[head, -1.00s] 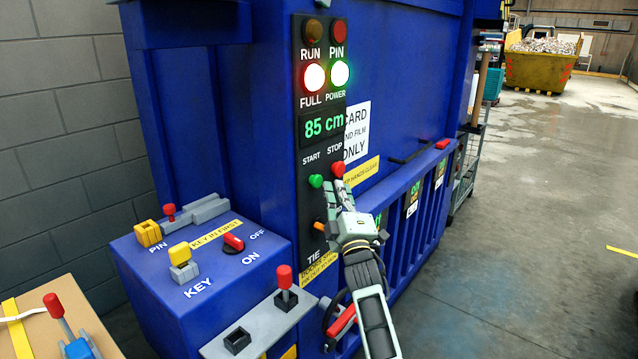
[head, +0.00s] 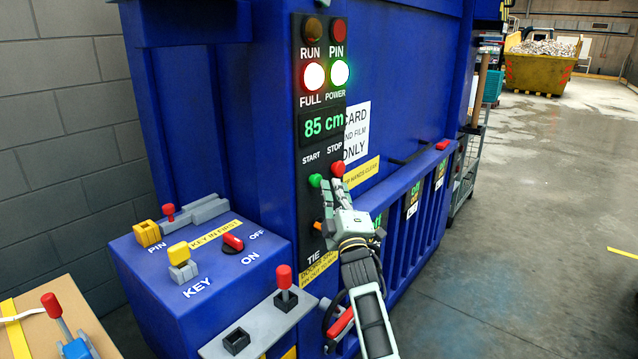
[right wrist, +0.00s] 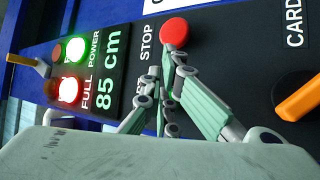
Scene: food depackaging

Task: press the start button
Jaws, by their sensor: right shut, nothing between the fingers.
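The green start button (head: 315,180) is on the black control panel (head: 308,222) of the blue machine, under the START label. My right gripper (head: 325,186) is shut and empty, its fingertips just right of the green button in the head view. I cannot tell whether they touch it. The red stop button (head: 338,169) sits just above and right of the fingertips; it also shows in the right wrist view (right wrist: 174,31), beyond the fingers (right wrist: 170,72). In the wrist view the fingers hide most of the start button's area. My left gripper is out of view.
The display (head: 323,124) reads 85 cm. The FULL lamp (head: 314,76) and POWER lamp (head: 340,73) are lit; the RUN lamp (head: 313,31) is dark. An orange knob (head: 318,226) is below the start button. A yellow key block (head: 180,256) and red switch (head: 233,242) sit lower left.

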